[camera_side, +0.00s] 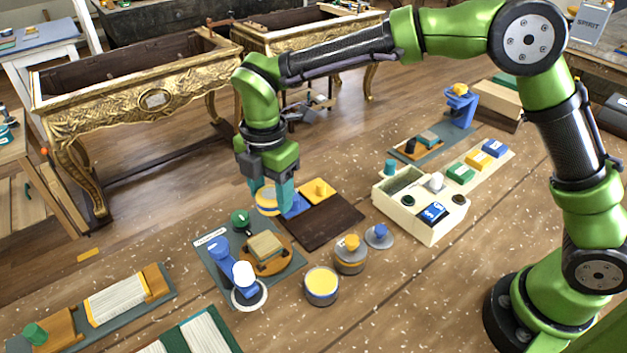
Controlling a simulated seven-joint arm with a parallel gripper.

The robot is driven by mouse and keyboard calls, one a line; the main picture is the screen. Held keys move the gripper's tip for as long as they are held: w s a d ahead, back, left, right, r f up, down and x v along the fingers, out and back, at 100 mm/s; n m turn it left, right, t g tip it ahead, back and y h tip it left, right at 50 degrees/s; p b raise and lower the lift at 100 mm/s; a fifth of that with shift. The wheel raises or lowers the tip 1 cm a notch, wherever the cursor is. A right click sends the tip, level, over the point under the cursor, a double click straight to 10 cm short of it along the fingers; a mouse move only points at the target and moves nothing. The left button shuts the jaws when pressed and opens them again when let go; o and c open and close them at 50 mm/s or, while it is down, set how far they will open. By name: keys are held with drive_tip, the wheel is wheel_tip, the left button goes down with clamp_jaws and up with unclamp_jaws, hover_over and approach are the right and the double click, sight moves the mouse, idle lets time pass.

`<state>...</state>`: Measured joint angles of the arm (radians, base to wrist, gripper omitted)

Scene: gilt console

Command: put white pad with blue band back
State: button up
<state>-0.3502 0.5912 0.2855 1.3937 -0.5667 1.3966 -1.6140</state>
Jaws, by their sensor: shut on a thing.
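My gripper (271,199) points down at the left end of a dark brown board (335,222). Its teal fingers are shut on a small round pad (266,207), pale with a yellowish top and some blue on it. I take it as the white pad with blue band; the fingers hide part of it. Whether it touches the surface below I cannot tell. A blue pad (297,207) and an orange-yellow block with a knob (318,191) lie just right of the fingers.
A grey mat (208,262) with a blue stand (219,250), a white-topped piece (243,273) and a wooden block (265,246) is in front. A yellow-topped tin (321,283) and knobbed jar (350,256) stand nearer. A cream box (425,222) is to the right.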

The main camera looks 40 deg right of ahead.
drive_tip(key=w+d+f+m, duration=0.1)
drive_tip(key=w+d+m, duration=0.35)
drive_tip(key=d, duration=0.95)
drive_tip(key=n, duration=0.4)
hover_over(353, 177)
drive_tip(key=f, duration=0.2)
wheel_tip(353, 177, down, 9)
drive_tip(key=shift+f, duration=0.2)
drive_tip(key=shift+f, duration=0.15)
drive_tip(key=o, duration=0.9)
